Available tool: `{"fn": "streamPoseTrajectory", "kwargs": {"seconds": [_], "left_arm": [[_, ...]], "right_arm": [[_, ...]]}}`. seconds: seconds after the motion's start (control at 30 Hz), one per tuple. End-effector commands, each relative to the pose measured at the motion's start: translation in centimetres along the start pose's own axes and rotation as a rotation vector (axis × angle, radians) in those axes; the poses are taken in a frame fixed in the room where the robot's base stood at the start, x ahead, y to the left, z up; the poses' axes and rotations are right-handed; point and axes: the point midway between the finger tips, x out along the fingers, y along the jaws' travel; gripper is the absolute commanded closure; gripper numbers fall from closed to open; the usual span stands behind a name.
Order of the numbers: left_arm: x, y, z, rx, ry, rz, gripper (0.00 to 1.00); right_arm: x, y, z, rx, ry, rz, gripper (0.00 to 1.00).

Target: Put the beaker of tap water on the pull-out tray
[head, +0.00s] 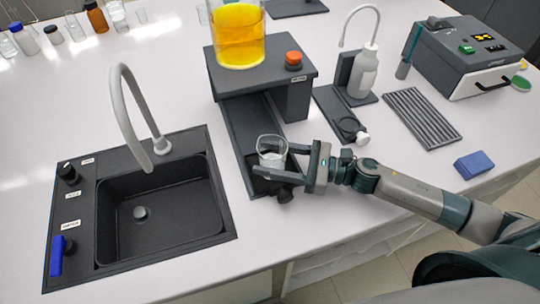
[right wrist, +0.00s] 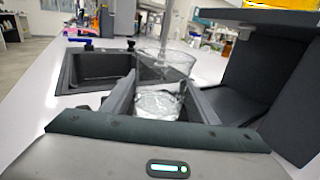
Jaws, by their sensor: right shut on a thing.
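The clear glass beaker (head: 271,146) holds a little clear water. My right gripper (head: 274,161) is shut on it, with one finger on each side, at the front end of the dark pull-out tray (head: 238,146). The beaker (right wrist: 158,103) also shows upright between the two fingers in the right wrist view. The tray runs out from under the dark stand (head: 262,78), and a dark knob (head: 285,194) shows at its front. The fingers hide the beaker's base, so I cannot tell whether it touches the tray. My left gripper is not in view.
A large beaker of orange liquid (head: 239,35) stands on the stand, beside an orange-capped knob (head: 293,60). The black sink (head: 160,205) with its grey tap (head: 130,110) lies left. A wash bottle (head: 364,72), ridged rack (head: 422,117) and blue block (head: 474,163) are right.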

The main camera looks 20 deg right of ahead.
Motion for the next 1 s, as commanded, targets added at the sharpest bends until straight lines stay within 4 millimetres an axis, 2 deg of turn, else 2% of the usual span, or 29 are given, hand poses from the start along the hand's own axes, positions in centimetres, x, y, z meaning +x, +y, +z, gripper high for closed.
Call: {"fn": "streamPoseTrajectory", "kwargs": {"seconds": [0.27,0.3,0.37,0.83,1.0], "left_arm": [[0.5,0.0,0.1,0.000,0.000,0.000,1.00],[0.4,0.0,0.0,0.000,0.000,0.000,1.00],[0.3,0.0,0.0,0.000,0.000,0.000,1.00],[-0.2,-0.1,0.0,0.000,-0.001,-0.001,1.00],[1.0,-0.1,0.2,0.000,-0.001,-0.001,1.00]], "right_arm": [[0.0,0.0,-0.4,-0.002,0.000,0.000,0.70],[0.0,0.0,-0.3,-0.002,0.000,0.000,0.39],[0.0,0.0,-0.3,-0.001,0.000,0.000,0.28],[0.0,0.0,0.2,0.000,0.000,0.000,0.28],[-1.6,0.0,-0.4,0.001,0.002,-0.002,0.28]]}}
